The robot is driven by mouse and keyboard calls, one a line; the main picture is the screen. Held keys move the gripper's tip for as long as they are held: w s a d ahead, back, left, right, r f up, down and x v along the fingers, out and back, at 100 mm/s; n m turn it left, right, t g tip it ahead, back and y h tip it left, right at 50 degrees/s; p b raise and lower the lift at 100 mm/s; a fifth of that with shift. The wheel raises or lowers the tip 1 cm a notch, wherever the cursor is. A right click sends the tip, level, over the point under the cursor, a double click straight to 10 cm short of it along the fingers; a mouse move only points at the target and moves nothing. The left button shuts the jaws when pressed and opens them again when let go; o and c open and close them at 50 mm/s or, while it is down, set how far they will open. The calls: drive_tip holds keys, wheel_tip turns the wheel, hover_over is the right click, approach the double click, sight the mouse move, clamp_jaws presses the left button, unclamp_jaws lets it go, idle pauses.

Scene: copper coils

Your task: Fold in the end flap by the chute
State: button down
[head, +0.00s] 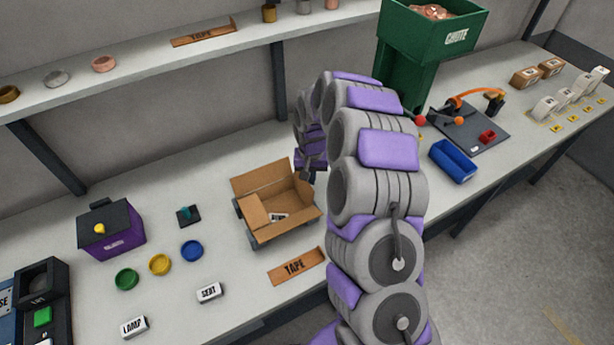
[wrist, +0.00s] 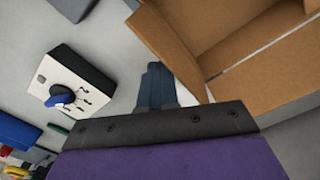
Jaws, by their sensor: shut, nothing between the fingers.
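The open cardboard box (head: 285,226) stands on the bench in the middle of the head view. Its back flap (head: 259,178) stands up, and a flap at its left end (head: 254,214) lies folded inward. A small white label lies inside. The right end, on the side of the green chute (head: 432,40), is partly hidden by my arm. My gripper (head: 308,176) is at that right end, shut and empty. In the wrist view my closed fingers (wrist: 156,84) point down beside a cardboard flap (wrist: 165,45) of the box. I cannot tell if they touch it.
A white switch box with a blue knob (wrist: 68,92) stands near my fingers in the wrist view. A blue tray (head: 453,161) is to the right. A purple bin (head: 112,230) and coloured discs are left.

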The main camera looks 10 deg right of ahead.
drive_tip(key=shift+a+r, duration=0.1)
drive_tip(key=shift+a, duration=0.1)
drive_tip(key=a, duration=0.1)
drive_tip(key=s+a+r, duration=0.1)
drive_tip(key=a, duration=0.1)
drive_tip(key=shift+s+a+r+p, duration=0.1)
drive_tip(key=shift+a+r+p, duration=0.1)
drive_tip(key=shift+a+p, duration=0.1)
idle(0.5)
drive_tip(key=shift+s+a+f, duration=0.2)
drive_tip(key=shift+a+f, duration=0.05)
drive_tip(key=shift+a, duration=0.3)
drive_tip(key=shift+s+a+f, duration=0.2)
drive_tip(key=shift+a+f, duration=0.05)
drive_tip(key=shift+a, duration=0.3)
drive_tip(key=shift+f, duration=0.95)
drive_tip(key=shift+f, duration=0.2)
